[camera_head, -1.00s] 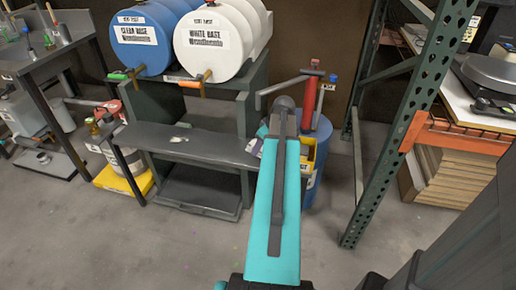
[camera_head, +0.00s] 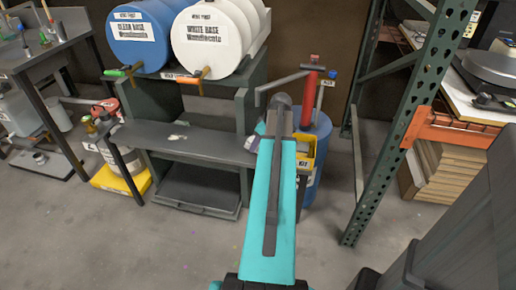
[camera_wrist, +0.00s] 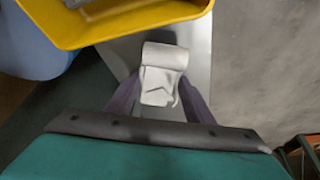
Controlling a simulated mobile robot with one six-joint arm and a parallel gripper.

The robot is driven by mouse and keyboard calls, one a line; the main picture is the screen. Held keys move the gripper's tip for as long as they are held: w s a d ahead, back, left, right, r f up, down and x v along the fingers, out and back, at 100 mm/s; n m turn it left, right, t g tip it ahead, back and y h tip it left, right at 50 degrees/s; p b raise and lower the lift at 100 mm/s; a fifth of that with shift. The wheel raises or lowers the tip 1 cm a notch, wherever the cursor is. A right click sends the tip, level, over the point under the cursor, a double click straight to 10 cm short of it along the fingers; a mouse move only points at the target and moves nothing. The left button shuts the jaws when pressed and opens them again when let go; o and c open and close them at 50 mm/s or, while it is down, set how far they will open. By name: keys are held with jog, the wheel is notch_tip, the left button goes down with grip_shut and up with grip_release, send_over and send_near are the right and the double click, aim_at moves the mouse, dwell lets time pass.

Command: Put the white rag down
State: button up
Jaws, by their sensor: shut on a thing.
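The white rag (camera_wrist: 163,74) is a small folded cloth in the wrist view. My gripper (camera_wrist: 160,90) has its two purple fingers on either side of the rag and is shut on it. The rag hangs out past the fingertips, below the rim of a yellow bin (camera_wrist: 110,33) in the picture's upper left. In the head view my teal arm link covers most of the gripper, and I cannot clearly make out the rag there. The yellow bin (camera_head: 307,150) shows there just right of my arm, in front of a blue drum (camera_head: 319,139).
A dark steel bench (camera_head: 196,145) under the blue and white base drums stands left of my arm. A green rack upright (camera_head: 400,130) stands at the right. Bare concrete floor (camera_head: 200,250) is free in front.

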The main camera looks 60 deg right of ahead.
jog(key=shift+f+b, duration=0.35)
jog(key=shift+f, duration=0.4)
jog(key=shift+f, duration=0.15)
jog(key=o, duration=0.9)
jog(key=p+v, duration=0.1)
jog(key=v, duration=1.1)
